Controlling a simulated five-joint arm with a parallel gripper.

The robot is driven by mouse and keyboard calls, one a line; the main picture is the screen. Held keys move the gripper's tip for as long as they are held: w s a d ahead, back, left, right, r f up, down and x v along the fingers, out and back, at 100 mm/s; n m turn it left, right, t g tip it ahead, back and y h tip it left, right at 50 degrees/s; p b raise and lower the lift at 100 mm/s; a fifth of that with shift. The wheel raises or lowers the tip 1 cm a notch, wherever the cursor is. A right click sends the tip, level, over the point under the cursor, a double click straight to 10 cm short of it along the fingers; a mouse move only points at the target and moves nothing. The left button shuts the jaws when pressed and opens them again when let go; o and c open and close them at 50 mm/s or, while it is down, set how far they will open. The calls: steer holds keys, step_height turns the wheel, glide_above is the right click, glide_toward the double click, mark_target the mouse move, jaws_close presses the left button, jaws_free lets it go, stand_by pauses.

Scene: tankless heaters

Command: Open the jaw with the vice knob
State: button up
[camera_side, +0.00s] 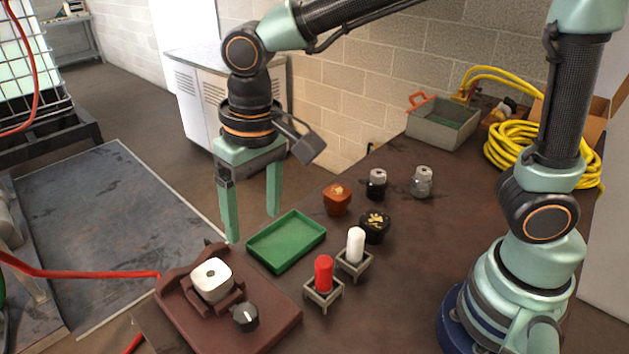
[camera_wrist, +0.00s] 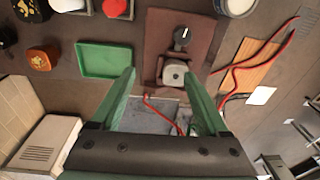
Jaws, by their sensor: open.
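The brown vice (camera_side: 275,325) sits at the table's front edge in the side view. A pale block (camera_side: 211,278) with a small hole on top sits between its jaws. The black vice knob (camera_side: 246,316) with a white mark is on the base, right of the block. In the wrist view the knob (camera_wrist: 182,38) is at the top and the block (camera_wrist: 174,74) is below it, between my fingertips in the picture. My gripper (camera_side: 252,226) is open and empty, pointing down, raised behind the vice and apart from it.
A red peg (camera_side: 323,273) and a white peg (camera_side: 356,245) stand in holders to the right. Several small jars and knobs are beyond them. A red cable (camera_side: 90,273) reaches the vice's left side.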

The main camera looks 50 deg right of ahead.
steer(key=s+d+r+t, duration=0.1)
steer(key=d+r+t, duration=0.1)
steer(key=d, duration=0.6)
steer(key=s+d+r+t, duration=0.1)
steer(key=d+r, duration=0.1)
steer(key=d, duration=0.7)
steer(key=shift+d+r+t, duration=0.15)
steer(key=shift+r+t, duration=0.15)
steer(key=shift+t, duration=0.1)
steer(key=shift+m+t+h, duration=0.3)
steer(key=shift+t, duration=0.2)
steer(key=d, duration=0.1)
steer(key=s+d, duration=0.1)
steer(key=d, duration=0.1)
steer(key=shift+s+d, duration=0.3)
steer(key=shift+d, duration=0.05)
